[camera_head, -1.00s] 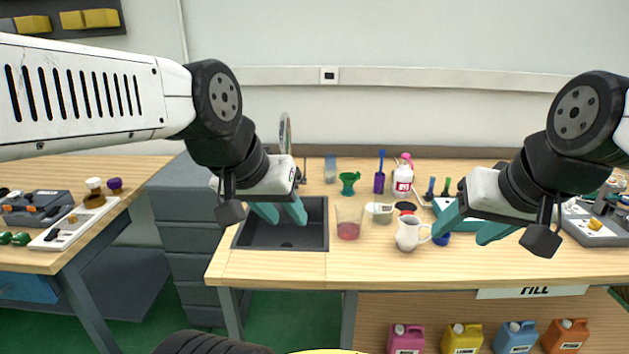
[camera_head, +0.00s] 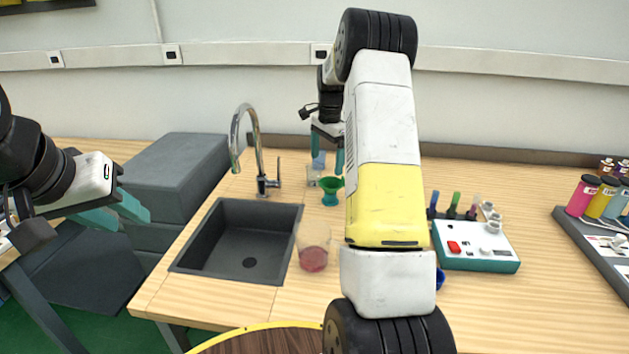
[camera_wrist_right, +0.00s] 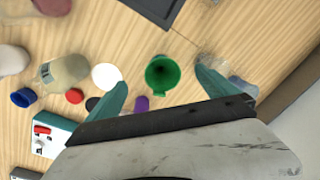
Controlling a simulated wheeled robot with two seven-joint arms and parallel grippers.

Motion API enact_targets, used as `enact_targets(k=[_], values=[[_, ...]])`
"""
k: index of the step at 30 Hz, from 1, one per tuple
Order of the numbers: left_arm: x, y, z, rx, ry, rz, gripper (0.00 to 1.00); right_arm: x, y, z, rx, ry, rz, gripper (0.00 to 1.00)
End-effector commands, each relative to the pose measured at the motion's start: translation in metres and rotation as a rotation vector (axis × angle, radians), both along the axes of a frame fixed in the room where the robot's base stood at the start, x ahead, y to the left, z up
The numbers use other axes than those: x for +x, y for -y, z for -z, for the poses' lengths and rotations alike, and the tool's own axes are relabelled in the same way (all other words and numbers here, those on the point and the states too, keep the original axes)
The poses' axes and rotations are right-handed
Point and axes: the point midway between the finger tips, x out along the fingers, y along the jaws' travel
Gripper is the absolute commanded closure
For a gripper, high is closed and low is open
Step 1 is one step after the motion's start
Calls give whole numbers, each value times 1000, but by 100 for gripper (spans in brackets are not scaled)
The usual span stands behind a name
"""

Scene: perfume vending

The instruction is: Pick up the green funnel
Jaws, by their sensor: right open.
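The green funnel (camera_head: 331,190) stands wide mouth up at the back of the wooden table, right of the faucet. It also shows in the right wrist view (camera_wrist_right: 162,74), seen from above into its mouth. My right gripper (camera_head: 328,156) is open and empty, pointing down above the funnel. In the right wrist view its two teal fingers (camera_wrist_right: 163,88) are on either side of the funnel, apart from it. My left gripper (camera_head: 122,212) is open and empty at the left, away from the funnel. My right arm hides part of the table right of the funnel.
A dark sink (camera_head: 205,258) with a tall faucet (camera_head: 236,140) is left of the funnel. A clear cup with red liquid (camera_head: 313,258) stands in front of it. A purple item (camera_wrist_right: 141,104) and a clear glass (camera_wrist_right: 203,62) are near the fingers. A white-teal device (camera_head: 480,262) sits right.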

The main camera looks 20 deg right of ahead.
Motion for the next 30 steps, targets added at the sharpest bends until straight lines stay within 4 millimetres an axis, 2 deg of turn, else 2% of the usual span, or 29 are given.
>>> enact_targets(k=[1, 3, 6, 20, 27, 30], values=[[0, 0, 0, 0, 0, 0, 64, 7, 7, 19, -2, -22, 41, 3], [0, 0, 0, 0, 0, 0, 64, 14, 15, 37, -5, -41, 89, 3], [0, 0, 0, 0, 0, 0, 64, 19, 21, 54, -8, -59, 134, 3], [0, 0, 0, 0, 0, 0, 64, 19, 26, 101, -8, -68, 155, 3], [0, 0, 0, 0, 0, 0, 64, 19, 28, 135, -9, -66, 154, 3], [0, 0, 0, 0, 0, 0, 64, 19, 28, 138, -8, -65, 153, 3]])
